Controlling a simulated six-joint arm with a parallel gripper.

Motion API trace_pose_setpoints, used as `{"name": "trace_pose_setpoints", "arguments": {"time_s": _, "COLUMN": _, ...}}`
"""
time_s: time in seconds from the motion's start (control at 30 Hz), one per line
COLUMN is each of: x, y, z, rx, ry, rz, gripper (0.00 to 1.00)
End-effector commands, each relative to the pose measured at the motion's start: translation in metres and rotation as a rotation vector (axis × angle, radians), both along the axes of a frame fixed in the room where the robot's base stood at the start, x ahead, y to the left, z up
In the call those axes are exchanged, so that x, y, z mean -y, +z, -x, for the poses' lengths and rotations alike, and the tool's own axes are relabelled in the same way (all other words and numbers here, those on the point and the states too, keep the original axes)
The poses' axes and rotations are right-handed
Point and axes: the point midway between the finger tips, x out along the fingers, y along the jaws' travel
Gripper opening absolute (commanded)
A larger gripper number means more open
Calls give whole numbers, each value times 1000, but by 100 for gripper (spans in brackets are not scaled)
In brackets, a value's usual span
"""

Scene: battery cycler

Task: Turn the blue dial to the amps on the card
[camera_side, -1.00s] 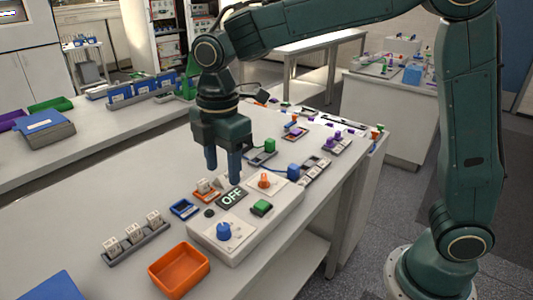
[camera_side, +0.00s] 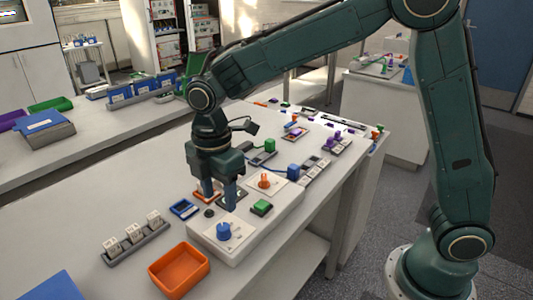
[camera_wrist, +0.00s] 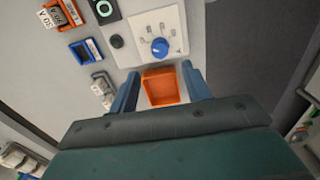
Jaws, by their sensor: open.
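The blue dial (camera_side: 224,231) stands on a white scale plate at the near end of the pale cycler box (camera_side: 262,231). It also shows in the wrist view (camera_wrist: 159,46), with small marks around it too fine to read. My gripper (camera_side: 219,198) is open and empty, fingers pointing down, above the box and behind the dial in the side view. In the wrist view the dial lies just beyond the space between my fingertips (camera_wrist: 160,70). A white card in an orange holder (camera_wrist: 61,14) carries turned print ending in A; its number is unclear. My fingers partly hide the display (camera_side: 236,194).
An orange dial (camera_side: 264,181) and a green button (camera_side: 261,207) are on the same box. A black knob (camera_side: 209,213) and a blue holder (camera_side: 184,209) sit beside my fingers. An orange tray (camera_side: 179,269) and a rack of cells (camera_side: 135,241) stand nearer.

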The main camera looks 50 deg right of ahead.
Motion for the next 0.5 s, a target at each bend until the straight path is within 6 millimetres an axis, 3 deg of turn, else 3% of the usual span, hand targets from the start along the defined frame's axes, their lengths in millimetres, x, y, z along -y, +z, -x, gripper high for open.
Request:
{"name": "trace_pose_setpoints", "arguments": {"time_s": 0.3, "x": 0, "y": -50, "z": 1, "rx": -4, "ry": 0, "rz": 1, "gripper": 48}}
{"name": "trace_pose_setpoints", "arguments": {"time_s": 0.5, "x": 0, "y": -72, "z": 0, "rx": -2, "ry": 0, "rz": 1, "gripper": 48}}
